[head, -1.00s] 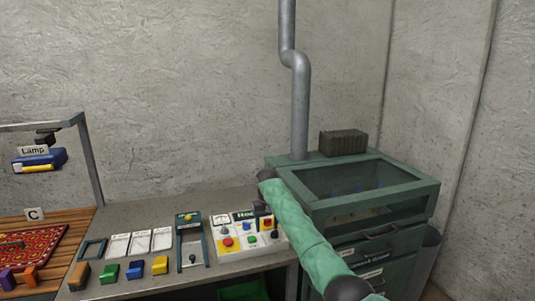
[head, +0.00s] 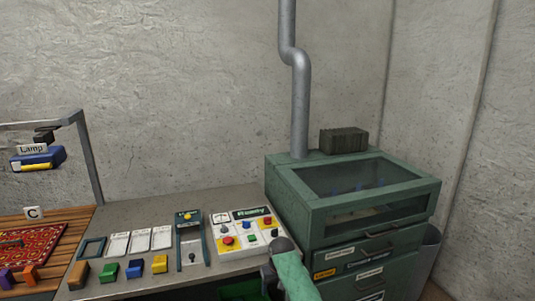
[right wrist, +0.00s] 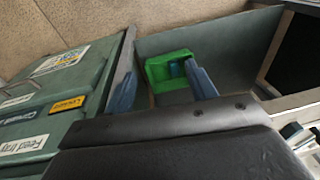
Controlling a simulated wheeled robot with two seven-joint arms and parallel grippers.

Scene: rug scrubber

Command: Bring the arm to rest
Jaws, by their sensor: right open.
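My right arm, in a green sleeve (head: 294,277), reaches in at the bottom of the head view, just in front of the control panel's right end. My right gripper is open and empty. Its two bluish fingers stand apart in the right wrist view (right wrist: 163,88), with a green bin (right wrist: 168,55) beyond and between them. In the head view the fingers are mostly hidden or too small to make out. The control panel (head: 228,252) has several coloured buttons and a display that appears to read "Ready". My left gripper is not in view.
A green cabinet (head: 305,205) with a glass-topped box and labelled drawers stands close on the right; its drawer fronts (right wrist: 60,100) fill the left of the wrist view. The grey bench (head: 150,212) holds coloured blocks and cards. A patterned rug (head: 40,245) lies at left.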

